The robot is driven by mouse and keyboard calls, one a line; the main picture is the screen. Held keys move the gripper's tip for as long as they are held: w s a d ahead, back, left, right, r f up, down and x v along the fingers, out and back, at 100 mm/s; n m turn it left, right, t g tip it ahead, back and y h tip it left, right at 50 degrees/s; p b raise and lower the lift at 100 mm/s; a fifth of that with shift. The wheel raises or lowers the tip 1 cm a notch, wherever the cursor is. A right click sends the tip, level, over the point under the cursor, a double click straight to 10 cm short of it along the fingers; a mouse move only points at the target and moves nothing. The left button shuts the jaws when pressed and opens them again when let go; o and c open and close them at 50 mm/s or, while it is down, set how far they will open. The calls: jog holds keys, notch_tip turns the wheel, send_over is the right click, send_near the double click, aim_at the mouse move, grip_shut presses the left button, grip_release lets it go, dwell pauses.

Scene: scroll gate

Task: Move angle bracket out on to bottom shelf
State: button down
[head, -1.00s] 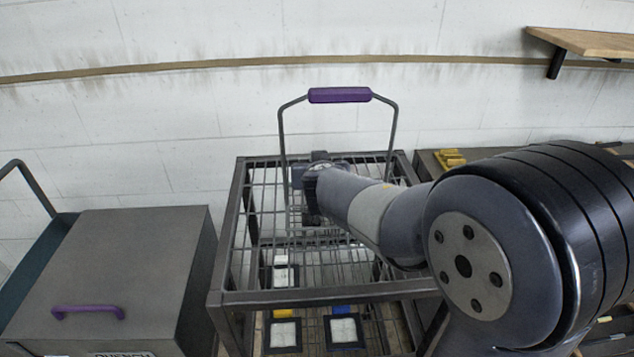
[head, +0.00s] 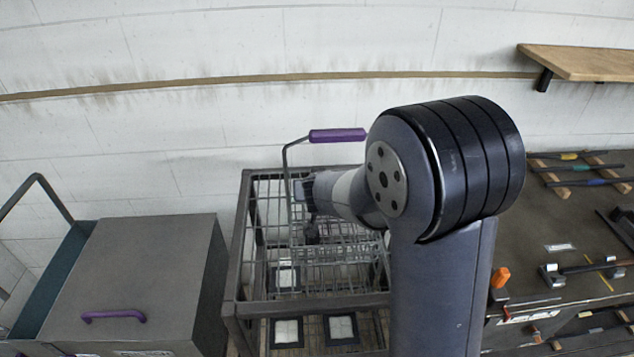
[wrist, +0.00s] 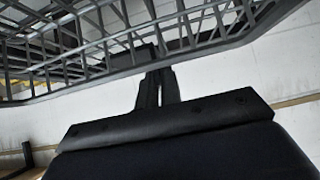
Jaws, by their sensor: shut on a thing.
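My gripper (wrist: 157,85) shows in the wrist view with its two dark fingers close together. At their tips is a dark flat piece (wrist: 128,59), which looks like the angle bracket, though its full shape is hidden. In the head view my gripper (head: 311,232) is small and dark, over the wire-grid rack (head: 240,235), and what it holds is not clear there. The rack has a dark metal frame and a lower level with several white-and-dark squares (head: 287,332). I cannot tell which level is the bottom shelf. My arm hides the rack's right side.
A tall wire bail with a purple handle (head: 338,135) rises at the rack's back. A grey box (head: 135,270) with a purple handle stands left. A dark bench (head: 540,235) with tools is right, and a wooden wall shelf (head: 580,62) is above it. Wire mesh crosses close to my fingers.

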jog(key=shift+r+g+p, duration=0.25)
jog(key=shift+g+p, duration=0.15)
jog(key=shift+p, duration=1.3)
notch_tip(320, 180, down, 3)
jog(key=b, duration=0.2)
jog(key=shift+f+b, duration=0.15)
jog(key=shift+b, duration=0.15)
jog(key=shift+f+b, duration=0.25)
jog(key=shift+b, duration=0.1)
jog(key=c, duration=1.6)
grip_release()
jog(key=shift+r, duration=0.1)
